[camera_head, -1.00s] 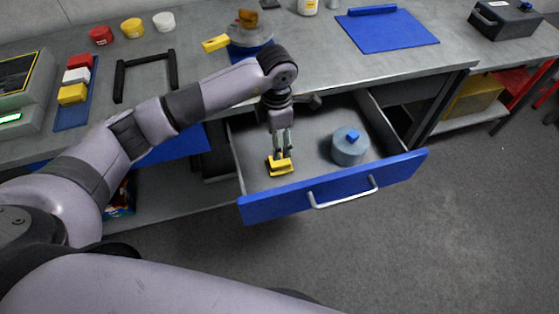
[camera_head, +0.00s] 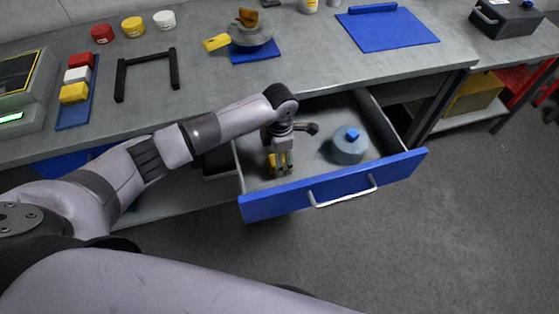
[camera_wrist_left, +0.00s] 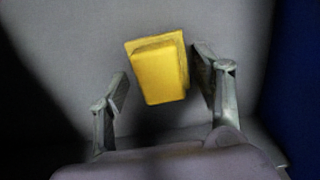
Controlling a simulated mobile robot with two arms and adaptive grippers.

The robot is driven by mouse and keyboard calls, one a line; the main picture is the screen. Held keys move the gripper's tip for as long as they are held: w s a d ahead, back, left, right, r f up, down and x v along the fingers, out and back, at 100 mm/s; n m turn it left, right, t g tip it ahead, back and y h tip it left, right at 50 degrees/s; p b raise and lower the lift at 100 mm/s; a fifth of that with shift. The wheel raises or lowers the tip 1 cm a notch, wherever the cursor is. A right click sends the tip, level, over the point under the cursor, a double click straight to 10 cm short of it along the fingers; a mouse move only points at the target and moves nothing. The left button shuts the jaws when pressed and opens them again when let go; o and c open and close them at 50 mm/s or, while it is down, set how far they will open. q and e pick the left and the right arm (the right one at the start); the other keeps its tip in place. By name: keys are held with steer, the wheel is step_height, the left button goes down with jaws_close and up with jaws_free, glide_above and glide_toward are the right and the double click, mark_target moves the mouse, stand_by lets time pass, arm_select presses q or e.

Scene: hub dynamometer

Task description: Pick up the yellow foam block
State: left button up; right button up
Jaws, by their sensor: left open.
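The yellow foam block (camera_wrist_left: 158,75) lies on the floor of the open drawer (camera_head: 310,189). In the head view only bits of it show, at and below my left fingers. In the left wrist view the block is between the two fingers. A gap shows on its left side, and the right finger is very close to its right side; I cannot tell whether it touches. My left gripper (camera_head: 281,168) is open and points down into the drawer. My right gripper is not in view.
A grey-blue round container (camera_head: 349,149) with a blue knob stands in the drawer to the right of my gripper. The drawer's blue front panel rises nearby. The worktop (camera_head: 205,85) above holds a black frame (camera_head: 147,61), colored blocks and a blue mat (camera_head: 387,31).

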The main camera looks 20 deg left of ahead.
arm_select(q)
steer(key=shift+c, duration=0.5)
steer(key=c, duration=1.1)
steer(key=shift+c, duration=0.2)
steer(key=shift+r, duration=0.1)
step_height(320, 180, up, 20)
steer(key=shift+b, duration=0.45)
steer(key=o, duration=0.6)
steer(key=c, duration=0.5)
